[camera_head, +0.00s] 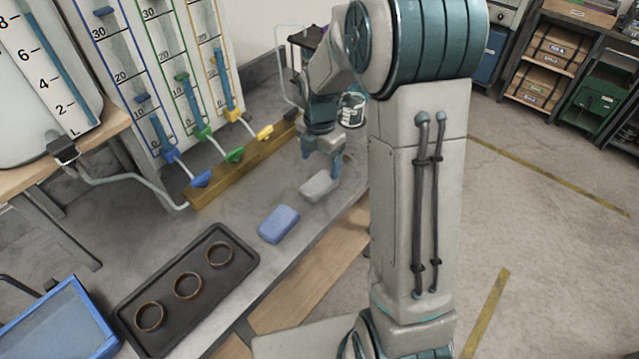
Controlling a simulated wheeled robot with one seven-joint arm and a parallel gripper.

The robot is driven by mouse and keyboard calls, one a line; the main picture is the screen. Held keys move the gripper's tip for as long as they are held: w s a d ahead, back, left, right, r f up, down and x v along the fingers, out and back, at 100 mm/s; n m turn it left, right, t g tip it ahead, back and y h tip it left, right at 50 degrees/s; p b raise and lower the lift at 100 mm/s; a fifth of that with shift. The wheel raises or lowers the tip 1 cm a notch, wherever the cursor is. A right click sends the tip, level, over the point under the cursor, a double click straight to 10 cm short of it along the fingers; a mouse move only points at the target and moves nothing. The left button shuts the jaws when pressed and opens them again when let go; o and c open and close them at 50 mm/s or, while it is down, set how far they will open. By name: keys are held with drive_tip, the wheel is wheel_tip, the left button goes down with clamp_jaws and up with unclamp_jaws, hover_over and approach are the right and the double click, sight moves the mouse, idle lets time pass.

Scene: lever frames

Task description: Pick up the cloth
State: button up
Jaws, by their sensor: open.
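A light grey folded piece, which looks like the cloth (318,186), lies flat on the grey bench. My gripper (321,165) points down just behind and above it. The gripper's fingers are apart, with nothing seen between them. The gripper looks close to the cloth, but I cannot tell whether it touches. My arm stands at the right of the bench and hides part of the surface behind the gripper.
A blue sponge-like block (279,224) lies just left of the cloth. A dark tray (215,291) holds three brown rings. A wooden block with blue, green and yellow levers (240,170) stands behind, below gauge tubes. A blue-framed panel (55,325) sits at lower left.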

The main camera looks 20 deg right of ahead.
sight(319, 183)
drive_tip(key=shift+a+f+p, duration=0.1)
drive_tip(key=shift+f+p, duration=0.75)
drive_tip(key=shift+f, duration=2.9)
drive_tip(key=c, duration=1.1)
